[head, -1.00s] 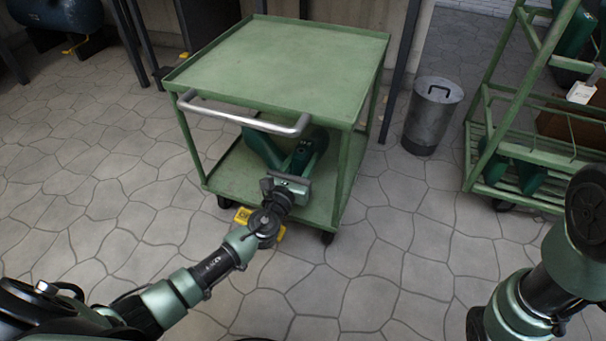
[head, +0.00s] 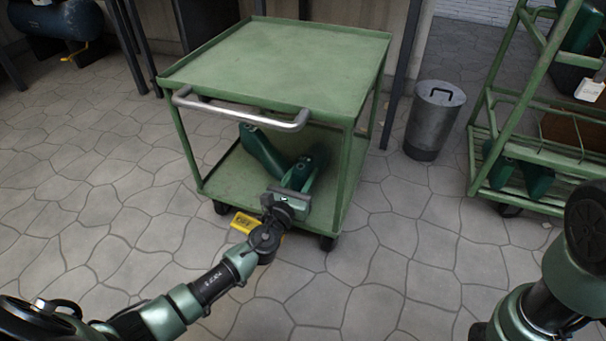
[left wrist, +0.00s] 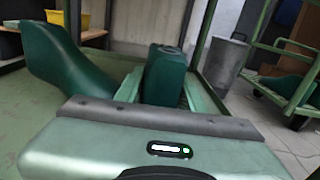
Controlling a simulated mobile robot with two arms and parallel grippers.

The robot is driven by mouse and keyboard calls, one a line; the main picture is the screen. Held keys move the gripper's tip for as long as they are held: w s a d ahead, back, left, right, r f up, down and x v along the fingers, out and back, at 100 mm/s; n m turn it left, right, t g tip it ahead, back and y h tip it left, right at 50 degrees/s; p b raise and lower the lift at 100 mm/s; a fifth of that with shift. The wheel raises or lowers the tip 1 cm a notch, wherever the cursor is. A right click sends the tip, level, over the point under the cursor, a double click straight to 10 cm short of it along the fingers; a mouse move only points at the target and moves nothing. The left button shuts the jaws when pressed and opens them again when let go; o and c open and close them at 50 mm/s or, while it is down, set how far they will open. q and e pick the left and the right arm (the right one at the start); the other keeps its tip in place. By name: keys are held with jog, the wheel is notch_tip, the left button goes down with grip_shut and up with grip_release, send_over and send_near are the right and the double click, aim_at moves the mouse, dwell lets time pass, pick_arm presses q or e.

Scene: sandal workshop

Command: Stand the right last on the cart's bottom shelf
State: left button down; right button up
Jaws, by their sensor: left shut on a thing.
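The green cart (head: 270,62) stands ahead of me, with its bottom shelf (head: 228,172) under the top one. My left gripper (head: 297,190) reaches in at the shelf's front edge and is shut on a dark green last (head: 312,165). In the left wrist view this last (left wrist: 165,72) sits upright between the fingers; its underside is hidden, so I cannot tell whether it touches the shelf. Another dark green last (head: 262,152) is on the shelf just left of it, and also shows in the left wrist view (left wrist: 62,62). My right gripper is out of view.
The cart's handle (head: 240,115) and top shelf overhang the bottom shelf. A grey bin (head: 433,120) stands right of the cart. A green rack (head: 540,155) with more lasts is at the right. A yellow tag (head: 243,222) shows low by the cart's front.

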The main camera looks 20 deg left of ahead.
pick_arm(q)
jog(key=c, duration=0.9)
grip_release()
jog(key=shift+f, duration=0.15)
jog(key=shift+o, duration=0.2)
jog(key=shift+r+p, duration=0.4)
jog(key=shift+p, duration=0.05)
jog(key=shift+s+r+p, duration=0.2)
jog(key=shift+r+p, duration=0.2)
jog(key=shift+p, duration=0.05)
jog(key=s, duration=0.3)
jog(key=s+p, duration=0.1)
jog(key=s, duration=0.3)
jog(key=s+p, duration=0.1)
jog(key=s, duration=0.2)
jog(key=shift+s+a+f, duration=0.1)
jog(key=shift+s+a, duration=0.05)
jog(key=shift+a, duration=0.2)
jog(key=shift+s, duration=0.65)
